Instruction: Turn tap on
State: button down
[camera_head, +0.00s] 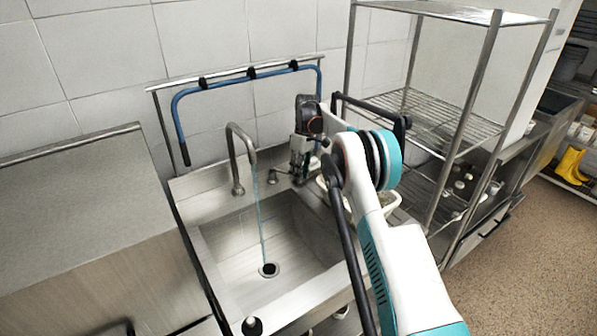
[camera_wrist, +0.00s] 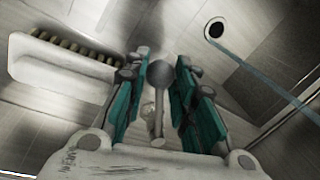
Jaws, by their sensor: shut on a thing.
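The metal tap (camera_head: 240,160) stands at the back of the steel sink (camera_head: 225,250), its spout arched over the basin. A thin stream of water (camera_head: 261,225) runs from the spout down to the drain (camera_head: 268,270). The stream (camera_wrist: 262,70) and drain (camera_wrist: 215,30) also show in the wrist view. The tap handle (camera_head: 274,173) is beside the spout, partly hidden by my gripper (camera_head: 299,176). In the wrist view my gripper (camera_wrist: 163,80) has its teal fingers on both sides of the handle's round grey knob (camera_wrist: 161,73), shut on it.
A blue hose (camera_head: 245,77) hangs on a wall rail behind the sink. A wire shelf rack (camera_head: 430,110) stands close on the right of my arm. A white basket (camera_head: 388,206) is partly behind my arm. A steel counter (camera_head: 75,200) is on the left.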

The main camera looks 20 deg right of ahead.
jog(key=shift+w+d, duration=0.1)
jog(key=shift+w, duration=0.05)
dwell(0.3)
jog(key=c, duration=1.3)
grip_release()
notch_tip(320, 180, up, 12)
jog(key=w+d, duration=0.1)
jog(key=shift+w+d+f, duration=0.15)
jog(key=shift+w+d, duration=0.15)
jog(key=shift+d, duration=0.05)
jog(key=shift+c, duration=0.6)
